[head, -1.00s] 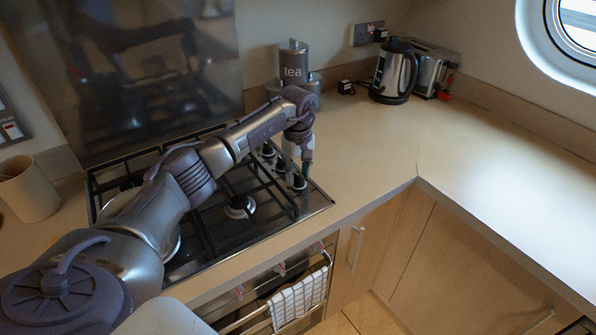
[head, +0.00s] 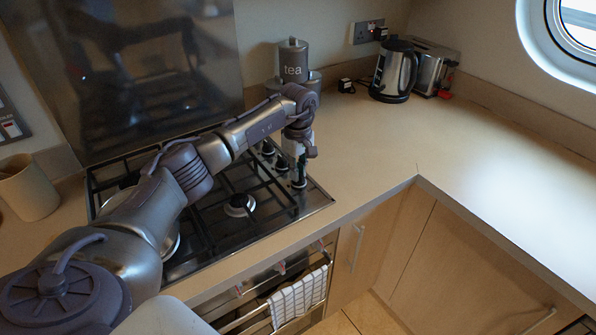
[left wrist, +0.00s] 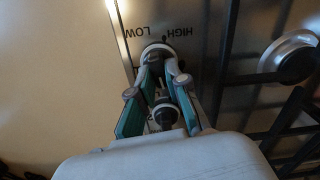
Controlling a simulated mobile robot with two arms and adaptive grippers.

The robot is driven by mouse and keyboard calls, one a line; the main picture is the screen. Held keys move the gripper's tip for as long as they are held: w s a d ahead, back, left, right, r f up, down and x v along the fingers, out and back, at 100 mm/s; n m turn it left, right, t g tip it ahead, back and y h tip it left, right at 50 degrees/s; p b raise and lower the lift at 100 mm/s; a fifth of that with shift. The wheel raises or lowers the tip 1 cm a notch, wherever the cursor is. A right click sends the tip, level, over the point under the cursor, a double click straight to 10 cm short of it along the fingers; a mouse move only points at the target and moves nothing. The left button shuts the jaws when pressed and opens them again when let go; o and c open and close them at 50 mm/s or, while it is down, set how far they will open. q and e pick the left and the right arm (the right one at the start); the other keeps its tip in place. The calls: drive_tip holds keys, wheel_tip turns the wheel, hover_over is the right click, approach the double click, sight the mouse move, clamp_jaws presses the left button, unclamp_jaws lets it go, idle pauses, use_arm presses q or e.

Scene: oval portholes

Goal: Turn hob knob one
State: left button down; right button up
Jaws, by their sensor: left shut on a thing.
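My left arm reaches over the black gas hob (head: 205,222) from the left. My left gripper (head: 298,178) points down at the hob's front right corner, by the row of knobs. In the left wrist view, the gripper's teal-padded fingers (left wrist: 161,72) close on a hob knob (left wrist: 156,49), beside the printed words LOW and HIGH. A second knob (left wrist: 165,114) shows between the fingers, nearer the camera. In the head view, a further knob (head: 267,149) is behind the gripper. The gripper partly hides the row. My right gripper is out of view.
Metal tea canisters (head: 294,62) stand behind the gripper. A kettle (head: 394,70) and a toaster (head: 434,68) are at the back. A cup (head: 27,190) is at the left. A checked towel (head: 298,298) hangs below the hob. The right worktop (head: 490,165) is clear.

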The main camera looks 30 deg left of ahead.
use_arm(q)
drive_tip(key=n, duration=0.3)
drive_tip(key=shift+n, duration=0.4)
drive_tip(key=n, duration=0.3)
drive_tip(key=shift+s+b, duration=0.1)
drive_tip(key=shift+b, duration=0.2)
drive_tip(key=n, duration=0.7)
drive_tip(key=shift+r+n, duration=0.1)
drive_tip(key=shift+n, duration=0.3)
drive_tip(key=n, duration=0.3)
drive_tip(key=shift+s+d+n+p, duration=0.1)
drive_tip(key=shift+d+n+p, duration=0.05)
drive_tip(key=shift+n+p, duration=0.2)
drive_tip(key=n, duration=0.3)
drive_tip(key=shift+n+p, duration=0.25)
drive_tip(key=shift+p, duration=0.05)
drive_tip(key=n+p, duration=0.1)
drive_tip(key=n, duration=0.3)
drive_tip(key=shift+d, duration=0.15)
drive_tip(key=shift+n+p, duration=0.3)
drive_tip(key=shift+n, duration=1.9)
